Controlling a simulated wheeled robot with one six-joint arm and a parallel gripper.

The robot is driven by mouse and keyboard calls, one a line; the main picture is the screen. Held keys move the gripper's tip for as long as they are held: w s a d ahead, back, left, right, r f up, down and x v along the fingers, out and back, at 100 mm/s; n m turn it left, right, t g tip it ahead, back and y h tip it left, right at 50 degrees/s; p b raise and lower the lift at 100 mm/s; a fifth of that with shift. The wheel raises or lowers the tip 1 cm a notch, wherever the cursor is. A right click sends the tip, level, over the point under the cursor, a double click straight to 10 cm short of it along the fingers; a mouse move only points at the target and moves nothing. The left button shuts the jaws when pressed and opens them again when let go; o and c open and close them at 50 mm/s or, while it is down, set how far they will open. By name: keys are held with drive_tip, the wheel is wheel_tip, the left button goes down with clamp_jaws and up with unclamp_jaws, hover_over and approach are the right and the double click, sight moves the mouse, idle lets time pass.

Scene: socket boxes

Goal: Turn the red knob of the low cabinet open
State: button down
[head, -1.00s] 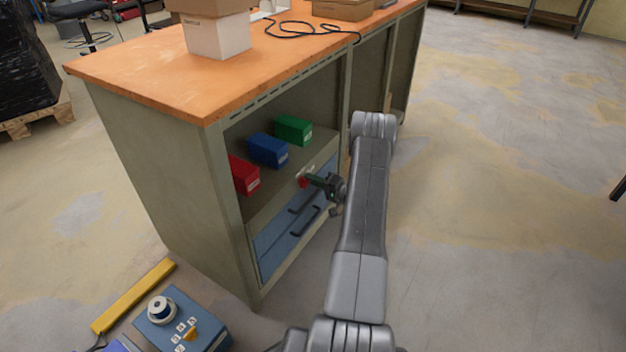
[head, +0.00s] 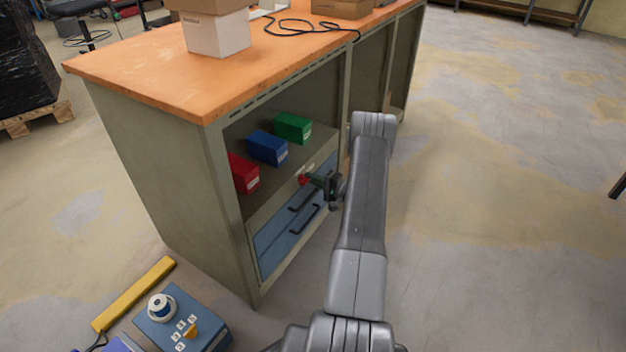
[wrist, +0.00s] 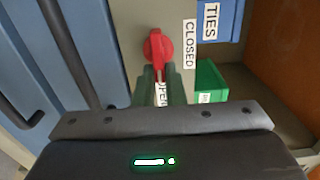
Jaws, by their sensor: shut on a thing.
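The red knob (wrist: 157,48) is on the pale front panel of the low cabinet (head: 225,200), above the blue drawers. In the wrist view its narrow handle points down the picture, toward the OPEN label (wrist: 162,94). The CLOSED label (wrist: 189,44) is to the right of the knob. My gripper (wrist: 161,76) has its green fingers on either side of the handle's lower end and is shut on it. The fingers partly hide the OPEN label. In the head view my gripper (head: 314,179) reaches the red knob (head: 303,180) from the right.
Red (head: 243,173), blue (head: 267,148) and green (head: 293,127) boxes stand on the shelf above the knob. Blue drawers (head: 280,238) with dark handles lie below. A blue control box (head: 205,325) is at the lower left. The floor to the right is clear.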

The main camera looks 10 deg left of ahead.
drive_tip(key=c, duration=1.5)
unclamp_jaws()
drive_tip(key=shift+d, duration=0.15)
drive_tip(key=p+v, duration=0.3)
drive_tip(key=v, duration=1)
drive_tip(key=shift+d, duration=0.25)
drive_tip(key=shift+s, duration=0.1)
drive_tip(key=b+x, duration=0.3)
drive_tip(key=x, duration=1.1)
drive_tip(key=shift+d, duration=0.15)
